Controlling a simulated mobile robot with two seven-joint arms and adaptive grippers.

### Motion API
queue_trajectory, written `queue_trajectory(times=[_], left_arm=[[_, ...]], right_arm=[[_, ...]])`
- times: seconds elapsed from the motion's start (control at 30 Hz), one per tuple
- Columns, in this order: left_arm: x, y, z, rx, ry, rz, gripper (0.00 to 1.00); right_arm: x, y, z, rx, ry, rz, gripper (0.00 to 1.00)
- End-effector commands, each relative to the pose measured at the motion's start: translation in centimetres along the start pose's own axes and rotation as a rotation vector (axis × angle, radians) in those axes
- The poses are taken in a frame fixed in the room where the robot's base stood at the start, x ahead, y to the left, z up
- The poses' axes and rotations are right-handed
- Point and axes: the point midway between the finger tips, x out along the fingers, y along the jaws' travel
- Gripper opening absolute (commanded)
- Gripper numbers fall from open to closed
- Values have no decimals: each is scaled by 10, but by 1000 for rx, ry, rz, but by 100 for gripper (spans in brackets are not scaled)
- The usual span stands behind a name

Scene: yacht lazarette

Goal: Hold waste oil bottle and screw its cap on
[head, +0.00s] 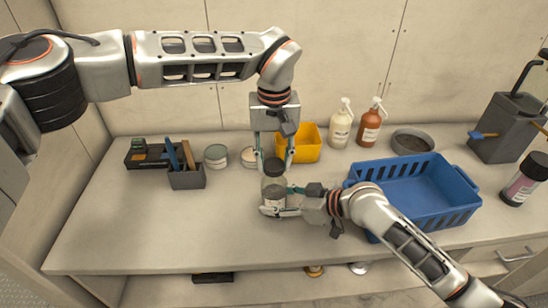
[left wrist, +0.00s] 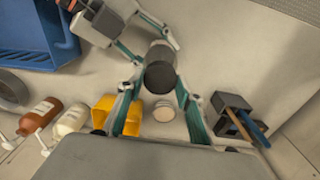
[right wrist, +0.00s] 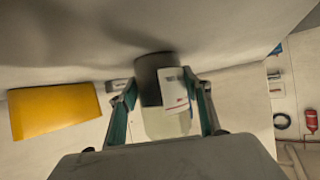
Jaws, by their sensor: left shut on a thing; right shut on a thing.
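The waste oil bottle (head: 274,186), a clear squat container with a pale label, stands upright on the counter in the head view. My right gripper (head: 273,211) is shut around its body from the right. The bottle (right wrist: 168,122) and its label (right wrist: 175,92) also show between the fingers in the right wrist view. The dark round cap (head: 273,167) is directly above the bottle's mouth, with my left gripper (head: 274,163) shut on it from above.
A yellow bin (head: 305,149) stands close behind and right of the bottle. A blue crate (head: 420,213) is to the right, near my right arm. Tins (head: 216,156) and a grey tool holder (head: 188,181) are to the left. The front left counter is clear.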

Motion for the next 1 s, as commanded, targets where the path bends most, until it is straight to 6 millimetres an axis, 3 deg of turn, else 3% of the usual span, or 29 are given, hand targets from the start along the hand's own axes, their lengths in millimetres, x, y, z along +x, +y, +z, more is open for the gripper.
queue_trajectory(times=[1.0], left_arm=[[11,0,1,0,0,-1,25]], right_arm=[[0,0,1,0,-1,0,31]])
